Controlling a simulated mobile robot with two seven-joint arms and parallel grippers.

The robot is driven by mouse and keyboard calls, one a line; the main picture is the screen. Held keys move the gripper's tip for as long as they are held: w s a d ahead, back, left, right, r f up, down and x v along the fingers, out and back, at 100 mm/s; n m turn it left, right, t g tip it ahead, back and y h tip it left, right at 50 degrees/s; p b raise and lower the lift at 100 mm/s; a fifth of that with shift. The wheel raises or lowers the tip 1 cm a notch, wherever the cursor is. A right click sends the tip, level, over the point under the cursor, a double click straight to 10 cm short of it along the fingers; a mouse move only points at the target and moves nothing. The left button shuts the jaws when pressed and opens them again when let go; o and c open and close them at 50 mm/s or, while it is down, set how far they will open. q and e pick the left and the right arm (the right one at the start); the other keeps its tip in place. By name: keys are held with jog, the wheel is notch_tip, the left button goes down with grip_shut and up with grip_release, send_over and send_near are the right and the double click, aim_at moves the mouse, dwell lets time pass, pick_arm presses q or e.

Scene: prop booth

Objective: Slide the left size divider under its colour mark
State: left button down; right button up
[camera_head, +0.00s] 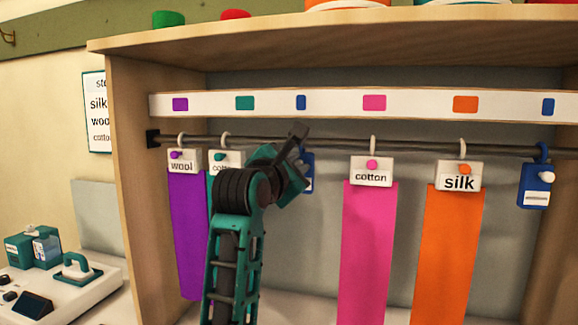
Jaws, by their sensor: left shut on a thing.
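The left size divider (308,182) is a blue tag hanging at the rail, mostly hidden behind my left gripper (299,150). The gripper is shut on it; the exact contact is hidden. A small blue colour mark (301,102) is on the white strip above. The visible part of the divider is below this mark and slightly to its right. The right size divider (536,185), blue with a white label, hangs from the dark rail (410,146) near the right side, below another blue mark (548,106). My right gripper is not in view.
A purple wool strip (187,235) and a partly hidden teal strip with a tag (222,161) hang left of the gripper. A pink cotton strip (368,250) and an orange silk strip (449,255) hang to the right. The rail is clear between gripper and pink strip.

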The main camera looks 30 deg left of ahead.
pick_arm(q)
jog(key=c, duration=1)
grip_release()
jog(key=shift+a, duration=0.1)
jog(key=shift+c, duration=0.2)
jog(key=shift+s, duration=0.1)
jog(key=s+d, duration=0.1)
jog(key=s, duration=1.1)
jog(key=shift+s+d+b, duration=0.25)
jog(key=shift+s+b, duration=0.05)
jog(key=shift+s, duration=0.05)
